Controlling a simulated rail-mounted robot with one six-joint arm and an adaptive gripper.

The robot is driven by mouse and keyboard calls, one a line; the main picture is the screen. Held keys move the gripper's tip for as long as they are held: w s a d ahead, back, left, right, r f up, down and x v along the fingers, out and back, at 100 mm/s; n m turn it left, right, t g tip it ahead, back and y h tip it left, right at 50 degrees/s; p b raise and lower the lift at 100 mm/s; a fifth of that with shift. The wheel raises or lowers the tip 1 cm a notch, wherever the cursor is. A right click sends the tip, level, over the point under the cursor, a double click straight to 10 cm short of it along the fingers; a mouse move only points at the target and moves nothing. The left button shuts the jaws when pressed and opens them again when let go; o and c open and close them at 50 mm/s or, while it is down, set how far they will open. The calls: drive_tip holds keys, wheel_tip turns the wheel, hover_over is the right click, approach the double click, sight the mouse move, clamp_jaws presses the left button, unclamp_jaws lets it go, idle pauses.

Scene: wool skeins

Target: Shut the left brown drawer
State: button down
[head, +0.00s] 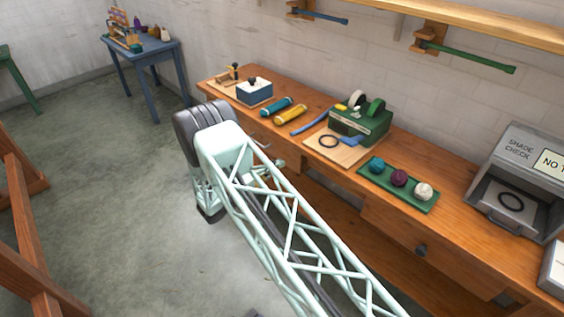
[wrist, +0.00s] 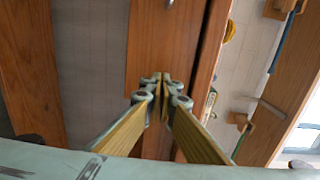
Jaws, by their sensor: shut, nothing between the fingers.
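The left brown drawer's wooden front (wrist: 146,45) fills the middle of the wrist view, with part of a grey knob (wrist: 170,3) at the top edge. My gripper (wrist: 163,88) is shut and empty, its tips together in front of that wood. I cannot tell whether the tips touch it. How far the drawer stands out is unclear.
A brown workbench (head: 463,207) runs along the wall, with a right drawer knob (head: 421,250). On top are a green tray with wool balls (head: 399,178), a green device (head: 360,124), yellow and teal skeins (head: 290,115) and a grey shade-check box (head: 518,190).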

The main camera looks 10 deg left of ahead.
drive_tip(key=p+v, duration=0.1)
drive_tip(key=v, duration=0.8)
drive_tip(key=shift+s+a+p, duration=0.15)
drive_tip(key=shift+s+p, duration=0.05)
drive_tip(key=shift+p, duration=0.1)
drive_tip(key=shift+r, duration=0.1)
